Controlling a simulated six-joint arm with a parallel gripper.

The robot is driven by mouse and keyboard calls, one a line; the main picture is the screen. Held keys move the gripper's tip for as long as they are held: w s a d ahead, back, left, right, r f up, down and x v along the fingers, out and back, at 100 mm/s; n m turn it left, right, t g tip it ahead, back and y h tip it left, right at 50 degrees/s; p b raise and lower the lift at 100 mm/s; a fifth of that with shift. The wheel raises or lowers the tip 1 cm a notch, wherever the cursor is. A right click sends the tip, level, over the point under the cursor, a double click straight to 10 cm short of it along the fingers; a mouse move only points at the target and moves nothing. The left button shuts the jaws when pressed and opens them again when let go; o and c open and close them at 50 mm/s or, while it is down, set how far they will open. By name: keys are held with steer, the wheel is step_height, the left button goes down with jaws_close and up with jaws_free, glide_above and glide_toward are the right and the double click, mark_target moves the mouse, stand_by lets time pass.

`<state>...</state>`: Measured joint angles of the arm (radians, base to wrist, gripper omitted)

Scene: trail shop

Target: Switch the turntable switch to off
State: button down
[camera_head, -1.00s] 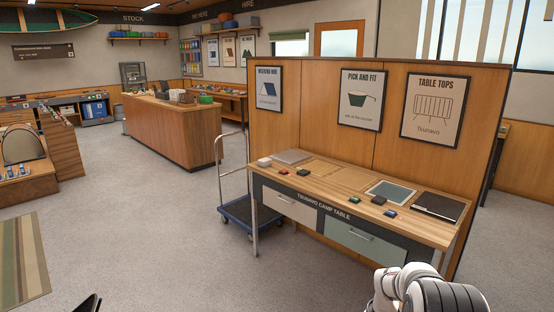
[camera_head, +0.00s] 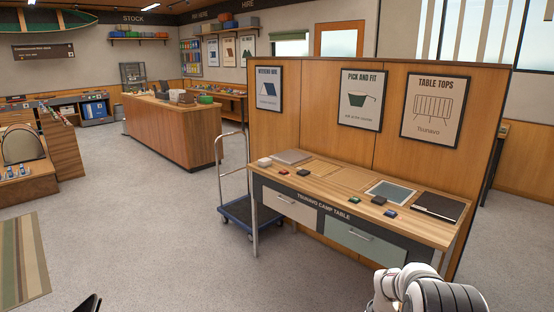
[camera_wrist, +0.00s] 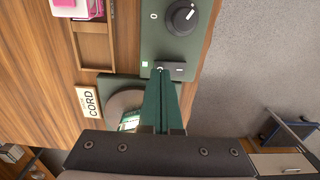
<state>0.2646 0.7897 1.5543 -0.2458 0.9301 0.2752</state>
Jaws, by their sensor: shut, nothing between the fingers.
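In the wrist view a dark green panel (camera_wrist: 172,45) lies at the edge of a wooden top. A small black switch (camera_wrist: 178,70) with pale marks sits at its near end. A small light-green square (camera_wrist: 145,64) is beside it. My gripper (camera_wrist: 161,82), with green fingers, is shut and empty. Its tips are at or just over the switch and hide part of it; I cannot tell whether they touch it. A brown round disc (camera_wrist: 123,103) on a dark base, probably the turntable, is left of the fingers and partly hidden by them. The switch's position is unclear.
A black knob (camera_wrist: 182,17) stands on the same panel. A white CORD card (camera_wrist: 88,102) and a wooden tray (camera_wrist: 93,45) with pink items lie to the left. Grey floor (camera_wrist: 265,60) is open to the right. The head view shows a camp table (camera_head: 340,180).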

steer(key=shift+f, duration=0.85)
steer(key=shift+r, duration=3.55)
steer(key=s+a+r+n+y, duration=0.1)
steer(key=s+a+r, duration=0.45)
steer(key=s, duration=0.25)
steer(key=s+a+r+n, duration=0.1)
steer(key=s+a+r, duration=0.4)
steer(key=s+r, duration=0.15)
steer(key=s+a, duration=0.2)
steer(key=s, duration=0.6)
steer(key=s+a+n, duration=0.1)
steer(key=s+a, duration=0.2)
steer(key=s, duration=0.5)
steer(key=shift+s+f+y, duration=0.35)
steer(key=shift+y, duration=0.05)
